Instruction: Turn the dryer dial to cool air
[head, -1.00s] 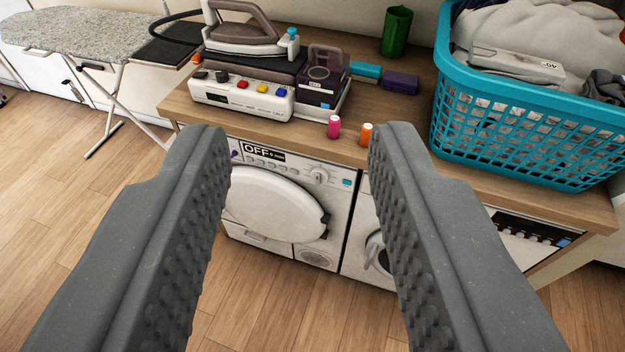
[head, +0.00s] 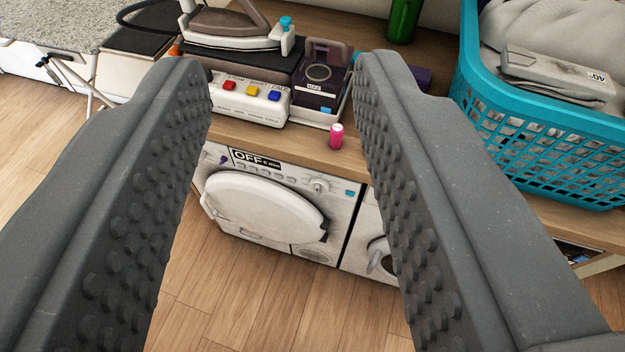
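The dryer (head: 339,222) is the white front-loading machine under the wooden counter, with a round white door (head: 262,205) that looks closed. Its control panel has a display (head: 256,158) reading "OFF" and a small white dial (head: 319,187) to the right of the display. The dial's setting is too small to read. My gripper (head: 281,85) is open and empty. Its two grey studded fingers frame the view, and the dryer panel shows between them. The fingers look apart from the dryer and the dial.
A steam iron station (head: 247,95) with coloured buttons and a pink spool (head: 336,136) stand on the counter (head: 285,141). A teal laundry basket (head: 535,150) is at the right. A second machine (head: 372,240) adjoins the dryer. The floor in front is clear.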

